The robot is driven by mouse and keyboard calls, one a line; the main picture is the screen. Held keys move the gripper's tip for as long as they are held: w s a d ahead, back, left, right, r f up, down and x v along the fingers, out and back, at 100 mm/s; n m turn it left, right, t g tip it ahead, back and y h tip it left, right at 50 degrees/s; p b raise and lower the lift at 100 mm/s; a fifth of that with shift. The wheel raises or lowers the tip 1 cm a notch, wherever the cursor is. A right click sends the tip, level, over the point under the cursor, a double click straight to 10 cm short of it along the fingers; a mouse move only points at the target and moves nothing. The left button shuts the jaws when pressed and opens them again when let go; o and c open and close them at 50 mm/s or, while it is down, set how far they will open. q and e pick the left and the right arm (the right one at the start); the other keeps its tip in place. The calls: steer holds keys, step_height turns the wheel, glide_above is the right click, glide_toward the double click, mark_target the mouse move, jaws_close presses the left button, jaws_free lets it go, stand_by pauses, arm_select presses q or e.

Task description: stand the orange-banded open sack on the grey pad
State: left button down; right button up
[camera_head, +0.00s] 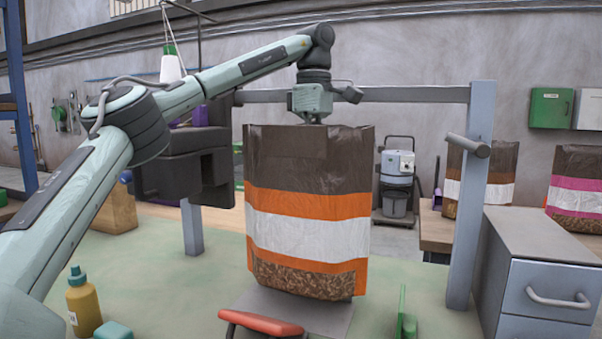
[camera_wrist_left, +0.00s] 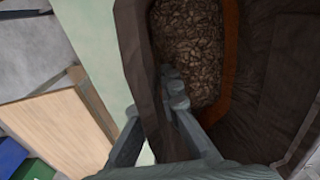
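The orange-banded open sack (camera_head: 307,232) is dark brown with orange and white bands and pellets showing low down. It is upright, over the rear part of the grey pad (camera_head: 318,318); I cannot tell whether its base touches the pad. My left gripper (camera_head: 312,117) reaches down at the sack's top rim, its fingertips hidden behind the front wall. In the left wrist view, my left gripper (camera_wrist_left: 150,95) has one finger inside the sack (camera_wrist_left: 270,90) and one outside, with the brown wall pinched between them. Pellets fill the bottom of the sack. My right gripper is not in view.
A red-handled object (camera_head: 262,323) lies at the pad's front. A yellow bottle (camera_head: 83,303) stands at the left, and a green upright piece (camera_head: 405,318) is right of the pad. A grey frame post (camera_head: 468,220) and drawer unit (camera_head: 545,275) stand at the right.

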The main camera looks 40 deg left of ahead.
mark_target(301, 195)
arm_select(q)
steer(key=shift+w+a+f, duration=0.1)
steer(key=shift+a+f, duration=0.05)
steer(key=shift+a, duration=0.4)
steer(key=shift+a+f, duration=0.15)
steer(key=shift+a, duration=0.35)
steer(key=shift+a+f, duration=0.3)
steer(key=shift+a, duration=0.05)
steer(key=shift+f, duration=1.15)
steer(key=shift+f+b, duration=0.3)
steer(key=shift+f, duration=0.75)
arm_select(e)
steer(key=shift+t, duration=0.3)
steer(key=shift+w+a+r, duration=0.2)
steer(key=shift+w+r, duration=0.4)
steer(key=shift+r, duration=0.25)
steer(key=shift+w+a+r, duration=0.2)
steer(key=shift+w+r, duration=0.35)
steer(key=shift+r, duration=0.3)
